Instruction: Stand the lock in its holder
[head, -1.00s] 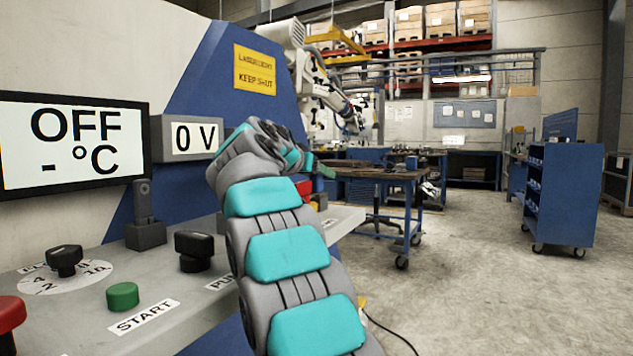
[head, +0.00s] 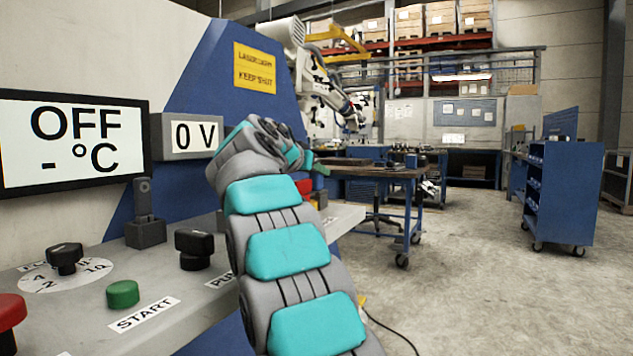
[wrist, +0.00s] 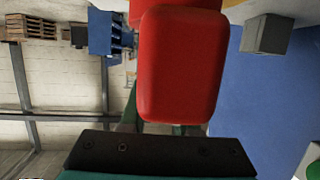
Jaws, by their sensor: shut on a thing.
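The lock (wrist: 180,65) looks like a rounded red block in the middle of the wrist view, with a wider red part above it at the picture's top edge. My gripper (wrist: 158,128) is shut on it; its dark green fingers show only partly behind the red body. In the head view my bent arm hides most of my gripper, and only a dark green finger part shows past the wrist. A small red patch shows just below there; I cannot tell if it is the lock. I cannot make out the holder for sure.
A screen (head: 75,140) reads OFF. A workbench (head: 385,172) and a blue cart (head: 562,195) stand farther back; the floor at right is clear.

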